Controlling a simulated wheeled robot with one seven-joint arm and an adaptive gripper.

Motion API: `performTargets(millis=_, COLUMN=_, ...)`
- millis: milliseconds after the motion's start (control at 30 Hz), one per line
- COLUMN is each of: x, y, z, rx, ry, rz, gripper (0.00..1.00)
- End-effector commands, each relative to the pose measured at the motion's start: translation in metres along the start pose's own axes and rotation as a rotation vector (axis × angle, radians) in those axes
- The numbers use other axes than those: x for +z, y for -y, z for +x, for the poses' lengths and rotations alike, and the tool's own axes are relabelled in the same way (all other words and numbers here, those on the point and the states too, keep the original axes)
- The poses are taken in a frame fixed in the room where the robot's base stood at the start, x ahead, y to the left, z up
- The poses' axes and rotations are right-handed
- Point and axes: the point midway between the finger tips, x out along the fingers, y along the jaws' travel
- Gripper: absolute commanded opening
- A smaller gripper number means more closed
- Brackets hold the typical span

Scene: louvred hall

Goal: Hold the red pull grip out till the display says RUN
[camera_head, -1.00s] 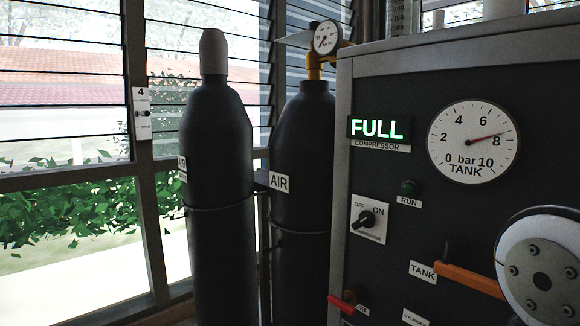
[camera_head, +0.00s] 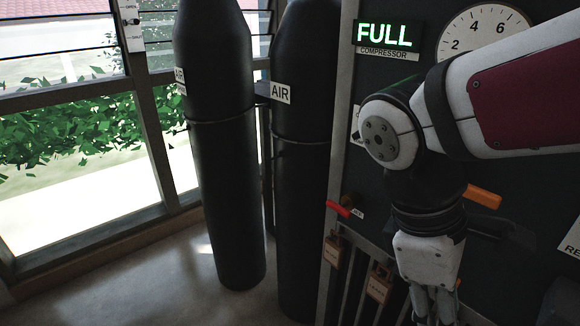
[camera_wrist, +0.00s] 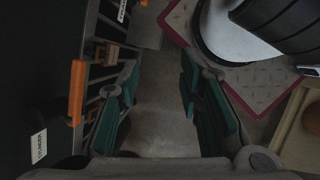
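The red pull grip (camera_head: 338,208) sticks out from the lower left of the dark compressor panel in the head view. The display (camera_head: 384,35) is lit green and says FULL. My gripper (camera_head: 434,318) points down in front of the panel, to the right of and below the red grip, not touching it. Its fingertips run to the bottom edge of the head view. In the wrist view its teal-padded fingers (camera_wrist: 160,100) stand well apart with only floor between them. The red grip does not show in the wrist view.
An orange lever (camera_head: 483,196) is on the panel behind my wrist; an orange bar (camera_wrist: 77,92) shows left of my fingers in the wrist view. Two dark AIR cylinders (camera_head: 222,150) stand left of the panel. Tags (camera_head: 377,287) hang below. My arm partly covers the tank gauge (camera_head: 486,30).

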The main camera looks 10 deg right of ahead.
Motion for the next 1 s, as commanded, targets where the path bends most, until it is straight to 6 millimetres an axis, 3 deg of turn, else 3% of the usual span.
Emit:
performTargets(millis=267, x=-0.039, y=-0.046, z=-0.01, rx=0.128, ry=0.333, rz=-0.603, gripper=0.33)
performTargets(millis=500, x=-0.09, y=-0.074, z=-0.019, rx=0.205, ry=0.671, rz=-1.108, gripper=0.33)
performTargets(millis=733, x=-0.153, y=-0.084, z=-0.027, rx=0.237, ry=1.067, rz=-1.552, gripper=0.33)
performTargets(millis=1000, x=-0.228, y=-0.073, z=-0.032, rx=0.205, ry=1.58, rz=-1.931, gripper=0.33)
